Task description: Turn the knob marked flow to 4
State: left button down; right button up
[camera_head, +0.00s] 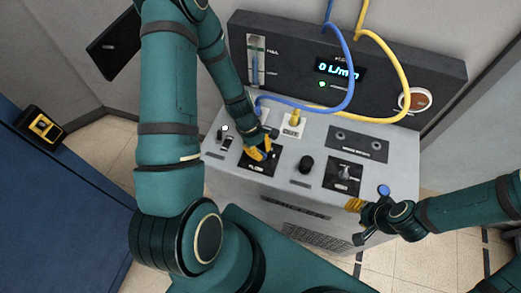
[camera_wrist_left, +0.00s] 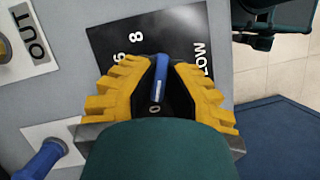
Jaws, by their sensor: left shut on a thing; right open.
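The flow knob (camera_wrist_left: 161,72) is a narrow blue bar on a black plate (camera_head: 245,158), seen in the left wrist view between my yellow fingers. The white line on the knob points toward the mark 0. The marks 6 and 8 and part of the word FLOW show on the plate; my fingers hide other marks, including any 4. My left gripper (camera_head: 262,152) is shut on the knob. My right gripper (camera_head: 354,205) is open and empty near the front right edge of the panel.
The display (camera_head: 340,69) reads 0 L/min. A black knob (camera_head: 306,164) and another dial plate (camera_head: 343,175) lie to the right. Blue (camera_head: 350,80) and yellow (camera_head: 402,70) hoses loop above the panel. A yellow fitting (camera_head: 295,117) stands behind my left gripper.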

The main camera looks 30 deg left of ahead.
pick_arm(q)
jog(key=m+g, duration=0.1)
jog(key=m, duration=0.1)
jog(key=shift+m, duration=0.4)
jog(key=m+g, duration=0.1)
jog(key=m, duration=0.2)
jog(key=shift+d+f+m+y, duration=0.1)
jog(key=shift+m+y, duration=0.2)
jog(key=shift+y, duration=0.1)
jog(key=m+g+y, duration=0.1)
jog(key=m, duration=0.2)
jog(key=shift+m, duration=0.3)
jog(key=shift+m+g+y+b, duration=0.4)
jog(key=shift+m+y, duration=0.3)
jog(key=shift+m, duration=1.1)
jog(key=c, duration=1)
grip_release()
